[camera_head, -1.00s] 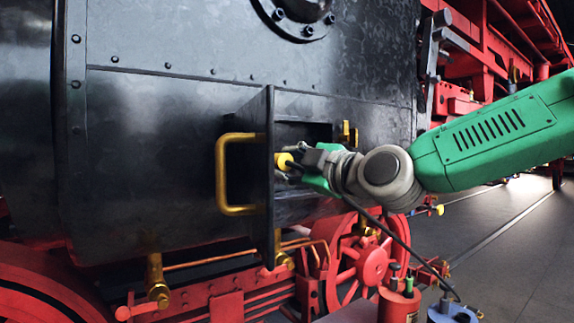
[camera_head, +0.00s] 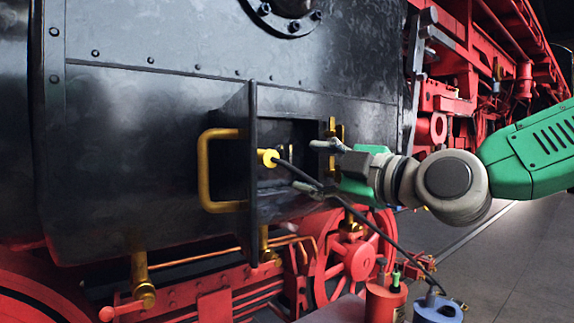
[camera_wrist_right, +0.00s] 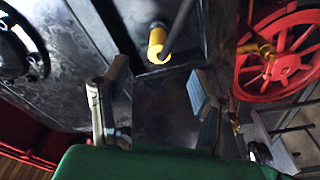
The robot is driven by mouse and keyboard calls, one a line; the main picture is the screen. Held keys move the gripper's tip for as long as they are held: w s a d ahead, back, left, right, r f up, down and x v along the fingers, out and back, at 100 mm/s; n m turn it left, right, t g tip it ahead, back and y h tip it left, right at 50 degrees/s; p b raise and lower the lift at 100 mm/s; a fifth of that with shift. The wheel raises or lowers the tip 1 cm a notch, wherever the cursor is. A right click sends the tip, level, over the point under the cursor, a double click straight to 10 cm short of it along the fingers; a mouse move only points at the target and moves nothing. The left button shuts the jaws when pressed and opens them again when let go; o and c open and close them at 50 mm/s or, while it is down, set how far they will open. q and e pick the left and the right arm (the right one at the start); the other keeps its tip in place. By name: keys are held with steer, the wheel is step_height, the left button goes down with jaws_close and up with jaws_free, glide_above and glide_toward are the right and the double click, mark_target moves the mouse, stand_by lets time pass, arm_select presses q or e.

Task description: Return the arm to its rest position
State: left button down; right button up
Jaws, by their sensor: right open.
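My right arm, green and grey, comes in from the right in the head view. Its gripper (camera_head: 322,167) is open beside the locomotive's open hatch door (camera_head: 253,170), with the fingers apart. The right wrist view also shows the open fingers (camera_wrist_right: 155,92) with nothing held between them. A yellow plug (camera_head: 267,158) with a black cable sits at the inner side of the hatch door, to the left of the fingers. The plug also shows in the wrist view (camera_wrist_right: 158,42), beyond the fingertips. My left gripper is not in view.
The black cable (camera_head: 385,240) hangs from the plug past my gripper to a blue container (camera_head: 437,308) at the lower right. A red container (camera_head: 385,300) stands beside it. A brass handle (camera_head: 204,175) sticks out left of the door. Open floor lies at the right.

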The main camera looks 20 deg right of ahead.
steer(key=shift+s+d+f, duration=0.2)
steer(key=shift+s+d, duration=0.65)
steer(key=shift+s, duration=0.05)
steer(key=shift+s, duration=0.15)
step_height(320, 180, down, 38)
steer(key=s+m+g+h+b, duration=0.2)
steer(key=s+m+g+h, duration=0.15)
steer(key=m+g, duration=0.45)
steer(key=s+d+f+m+g+h, duration=0.2)
steer(key=s+d+f+m+g, duration=0.1)
steer(key=s+f, duration=1)
steer(key=s+d+f+m+g+h+b, duration=0.1)
steer(key=s+f+m+g, duration=0.4)
steer(key=s+f, duration=0.8)
steer(key=shift+d+f+m+h, duration=0.3)
steer(key=shift+d+f+h, duration=0.2)
steer(key=shift+d+h, duration=0.45)
